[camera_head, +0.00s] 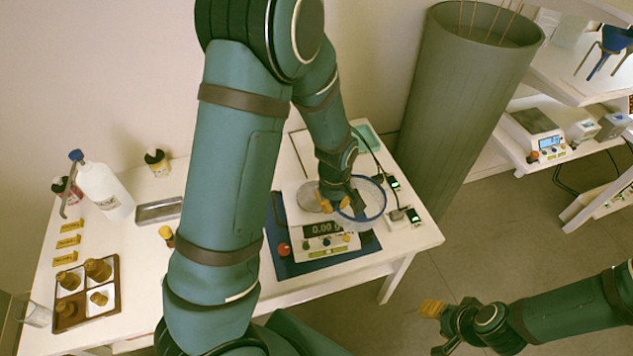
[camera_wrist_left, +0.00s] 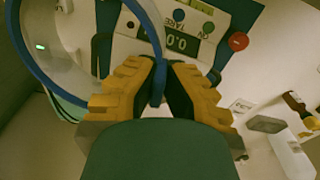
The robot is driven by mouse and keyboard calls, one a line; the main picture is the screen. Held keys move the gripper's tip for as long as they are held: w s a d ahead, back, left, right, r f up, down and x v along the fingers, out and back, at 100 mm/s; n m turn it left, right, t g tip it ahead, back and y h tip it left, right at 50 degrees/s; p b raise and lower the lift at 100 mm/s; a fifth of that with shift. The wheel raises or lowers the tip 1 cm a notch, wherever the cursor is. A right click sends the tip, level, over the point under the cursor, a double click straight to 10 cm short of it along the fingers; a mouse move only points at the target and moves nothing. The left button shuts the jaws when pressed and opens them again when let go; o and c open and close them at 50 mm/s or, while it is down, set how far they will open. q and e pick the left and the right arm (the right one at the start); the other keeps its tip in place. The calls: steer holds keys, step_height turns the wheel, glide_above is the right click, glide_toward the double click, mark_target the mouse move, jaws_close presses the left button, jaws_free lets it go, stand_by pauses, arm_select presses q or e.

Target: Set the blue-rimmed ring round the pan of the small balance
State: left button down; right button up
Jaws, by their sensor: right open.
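The blue-rimmed ring (camera_head: 383,204) is a clear band with a blue edge, held at the right side of the small balance (camera_head: 325,245). My left gripper (camera_head: 336,204) is shut on its near wall. In the left wrist view the yellow fingers (camera_wrist_left: 158,85) pinch the ring (camera_wrist_left: 30,62), which extends to the left. The round metal pan (camera_head: 308,196) shows left of the gripper and is partly hidden by it. The ring is beside the pan, not around it. The balance display reads 0.00. My right gripper (camera_head: 432,308) is open and empty over the floor at lower right.
The balance stands on a blue mat (camera_head: 283,266). Small devices with green lights (camera_head: 413,215) and cables lie right of it. A wash bottle (camera_head: 103,190), a metal tray (camera_head: 158,211) and a brown bottle rack (camera_head: 115,290) are left. A large grey bin (camera_head: 455,100) stands behind right.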

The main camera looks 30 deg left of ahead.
arm_select(q)
steer(key=a+r+n+p, duration=0.1)
steer(key=a+n+p, duration=0.35)
steer(key=n, duration=0.75)
steer(key=shift+y, duration=0.3)
steer(key=f+b, duration=0.1)
steer(key=b, duration=0.1)
steer(key=a+f+b, duration=0.1)
steer(key=f+b, duration=0.3)
steer(key=shift+w+a, duration=0.15)
steer(key=shift+a, duration=0.1)
steer(key=shift+f+b, duration=0.7)
steer(key=shift+f, duration=0.05)
steer(key=shift+f+b, duration=0.45)
steer(key=shift+f, duration=0.15)
steer(key=c, duration=1.1)
jaws_free()
steer(key=shift+o, duration=0.2)
steer(key=shift+r, duration=0.1)
